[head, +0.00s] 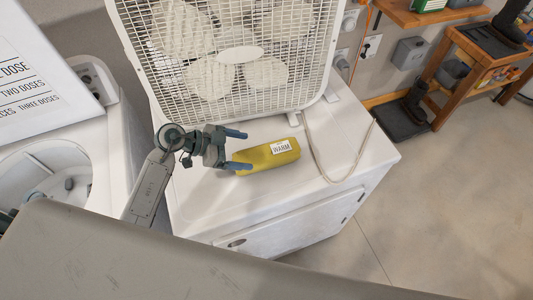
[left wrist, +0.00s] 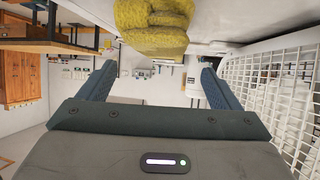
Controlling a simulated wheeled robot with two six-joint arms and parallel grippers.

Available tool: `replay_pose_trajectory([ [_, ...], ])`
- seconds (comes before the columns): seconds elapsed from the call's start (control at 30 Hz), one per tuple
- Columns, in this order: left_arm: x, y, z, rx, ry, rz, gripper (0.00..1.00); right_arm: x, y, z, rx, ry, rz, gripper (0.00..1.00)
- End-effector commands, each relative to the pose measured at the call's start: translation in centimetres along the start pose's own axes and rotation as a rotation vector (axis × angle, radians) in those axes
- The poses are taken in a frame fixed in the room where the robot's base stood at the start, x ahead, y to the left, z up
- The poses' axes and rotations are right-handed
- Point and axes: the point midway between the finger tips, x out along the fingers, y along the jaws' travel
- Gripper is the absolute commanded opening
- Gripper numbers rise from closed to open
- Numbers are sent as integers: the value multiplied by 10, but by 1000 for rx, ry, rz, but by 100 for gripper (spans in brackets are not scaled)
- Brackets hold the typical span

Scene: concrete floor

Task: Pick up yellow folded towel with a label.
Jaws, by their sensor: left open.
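The yellow folded towel (head: 258,158) lies on top of the white machine (head: 352,155), in front of the fan. A white label reading WARM (head: 281,147) is on its right part. My left gripper (head: 240,149) is open at the towel's left end, and its nearer fingertip overlaps the towel's edge in the head view. In the left wrist view the towel (left wrist: 153,25) shows at the top, ahead of the two spread fingers (left wrist: 157,80), with nothing between them. I cannot tell whether a finger touches the towel. My right gripper is not in view.
A white box fan (head: 238,54) stands right behind the towel and my left gripper. A cord (head: 322,160) lies on the machine to the towel's right. A white washer (head: 85,165) is at left. Open concrete floor (head: 450,200) lies at right.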

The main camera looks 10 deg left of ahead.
Motion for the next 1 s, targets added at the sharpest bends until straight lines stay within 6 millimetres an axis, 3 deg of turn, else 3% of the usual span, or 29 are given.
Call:
replay_pose_trajectory([
  [0.27,17,0,-2,-1,2,1,85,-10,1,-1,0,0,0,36],
  [0.43,40,0,-1,-4,4,2,85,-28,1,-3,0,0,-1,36],
  [0.6,59,0,2,-1,2,1,85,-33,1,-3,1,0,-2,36],
  [0.87,63,-1,4,3,0,0,85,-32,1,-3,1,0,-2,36],
  [1.0,63,-1,4,3,1,0,62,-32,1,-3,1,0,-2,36],
])
